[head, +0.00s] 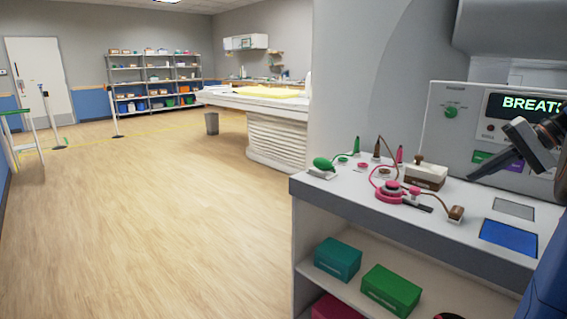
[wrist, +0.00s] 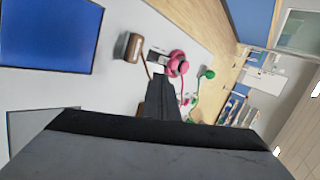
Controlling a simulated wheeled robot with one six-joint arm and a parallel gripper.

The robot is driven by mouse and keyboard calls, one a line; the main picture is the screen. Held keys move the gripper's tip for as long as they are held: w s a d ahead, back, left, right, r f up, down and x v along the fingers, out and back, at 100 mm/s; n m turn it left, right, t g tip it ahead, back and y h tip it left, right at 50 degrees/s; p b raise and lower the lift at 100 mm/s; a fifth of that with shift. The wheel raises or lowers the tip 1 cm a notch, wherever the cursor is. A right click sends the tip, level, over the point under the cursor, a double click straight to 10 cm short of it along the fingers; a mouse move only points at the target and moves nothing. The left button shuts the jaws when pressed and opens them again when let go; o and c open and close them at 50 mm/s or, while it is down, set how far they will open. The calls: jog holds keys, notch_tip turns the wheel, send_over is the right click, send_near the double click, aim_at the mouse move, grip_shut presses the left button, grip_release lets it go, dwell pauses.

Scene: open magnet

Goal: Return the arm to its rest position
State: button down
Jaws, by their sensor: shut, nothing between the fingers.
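My gripper (head: 474,177) is at the right of the head view, dark, in front of the grey console and above the white counter. It is shut and holds nothing. In the wrist view my gripper (wrist: 162,97) shows as a dark narrow tip, with the counter behind it. My arm runs out of the head view at the right edge, so most of it is hidden.
The counter (head: 462,240) carries a pink coiled device (head: 390,192), a brown-and-white box (head: 425,176), a green bulb (head: 322,164) and a blue pad (head: 509,237). The console (head: 455,103) stands behind. Open floor (head: 150,220) lies left.

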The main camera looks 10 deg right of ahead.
jog(key=s+a+f+n+g+h, duration=0.1)
jog(key=s+a+f+h, duration=0.2)
jog(key=a, duration=0.7)
jog(key=s+a+f+n+g, duration=0.1)
jog(key=s+a+f, duration=0.2)
jog(key=a+f, duration=0.5)
jog(key=s+a+f+n+t+h, duration=0.1)
jog(key=s+a+f+n+h, duration=0.3)
jog(key=s+a+f, duration=0.6)
jog(key=s+f+n, duration=0.1)
jog(key=s, duration=0.2)
jog(key=shift+s+a+f, duration=0.2)
jog(key=shift+a, duration=0.05)
